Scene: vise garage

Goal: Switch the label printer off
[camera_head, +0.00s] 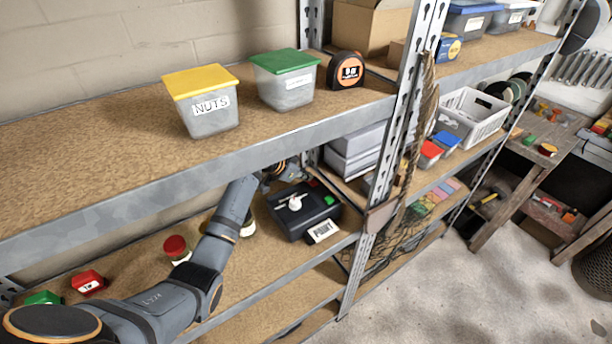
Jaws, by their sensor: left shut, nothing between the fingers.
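The label printer (290,222) is a dark box on the middle shelf, left of the metal upright. A white piece lies on its top, a small green patch shows at its right side, and a white printed label (323,231) sticks out at its front. My left arm comes in from the lower left and reaches under the upper shelf. My left gripper (284,171) is at the back of the printer, shut and empty, partly hidden by the shelf edge. I cannot tell whether it touches the printer. My right gripper is not in view.
The upper shelf (110,150) overhangs the printer and holds a yellow-lidded box (212,121), a green-lidded box (287,92) and a tape measure (346,70). A red-lidded jar (176,247) stands near my left arm. Grey boxes (354,150) and a rope (424,110) are to the right.

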